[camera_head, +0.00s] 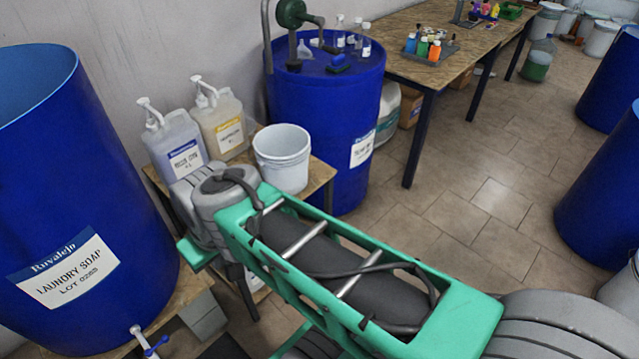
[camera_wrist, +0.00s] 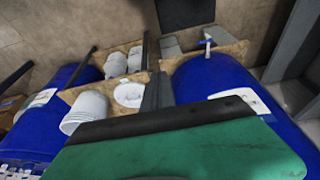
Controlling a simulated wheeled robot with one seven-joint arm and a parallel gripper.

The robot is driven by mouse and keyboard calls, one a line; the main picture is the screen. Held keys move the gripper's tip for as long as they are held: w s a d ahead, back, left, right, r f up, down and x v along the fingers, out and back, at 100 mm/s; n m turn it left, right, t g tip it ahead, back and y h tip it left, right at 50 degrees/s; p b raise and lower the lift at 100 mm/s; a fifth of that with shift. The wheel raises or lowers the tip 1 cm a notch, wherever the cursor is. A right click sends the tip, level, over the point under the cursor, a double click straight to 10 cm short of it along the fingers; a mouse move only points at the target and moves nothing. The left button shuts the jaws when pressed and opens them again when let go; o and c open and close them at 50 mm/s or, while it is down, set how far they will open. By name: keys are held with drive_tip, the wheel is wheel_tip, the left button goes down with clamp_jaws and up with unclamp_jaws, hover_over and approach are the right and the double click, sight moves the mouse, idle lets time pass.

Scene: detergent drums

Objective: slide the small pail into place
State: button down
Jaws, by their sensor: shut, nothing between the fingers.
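A small white pail (camera_head: 282,158) stands upright on the right part of a wooden stand (camera_head: 322,173), between two blue drums. In the wrist view a white pail (camera_wrist: 84,113) shows at the left, beside a blue drum. My gripper (camera_wrist: 157,88) shows in the wrist view as narrow grey fingers, shut and empty, apart from that pail and to its right. In the head view my arm covers the near part of the stand, and my fingertips cannot be made out.
Two pump jugs (camera_head: 178,148) (camera_head: 222,122) stand left of the pail. The laundry soap drum (camera_head: 75,210), with a tap, is at the left. Another blue drum (camera_head: 325,110) stands close behind the pail.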

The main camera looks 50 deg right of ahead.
drive_tip(key=w+d+f+m+t+y+b, duration=0.1)
drive_tip(key=w+d+f+m+t+b, duration=0.1)
drive_tip(key=w+f+b, duration=0.4)
drive_tip(key=w+d+f+m+t+b, duration=0.1)
drive_tip(key=w+d+f+m+b, duration=0.2)
drive_tip(key=f+b, duration=0.45)
drive_tip(key=m+t+h+b, duration=0.8)
drive_tip(key=m+t+b, duration=0.2)
drive_tip(key=m+b, duration=0.95)
approach(288, 186)
drive_tip(key=w+b, duration=0.1)
drive_tip(key=w+d+n+b, duration=0.1)
drive_tip(key=w, duration=0.1)
drive_tip(key=w+d+n+b, duration=0.1)
drive_tip(key=w, duration=0.1)
drive_tip(key=shift+w+d+f+b, duration=0.1)
drive_tip(key=shift+d+f+b, duration=0.05)
drive_tip(key=shift+f+b, duration=0.2)
drive_tip(key=shift+w+d+r, duration=0.2)
drive_tip(key=shift+w+d, duration=0.05)
drive_tip(key=shift+w, duration=0.3)
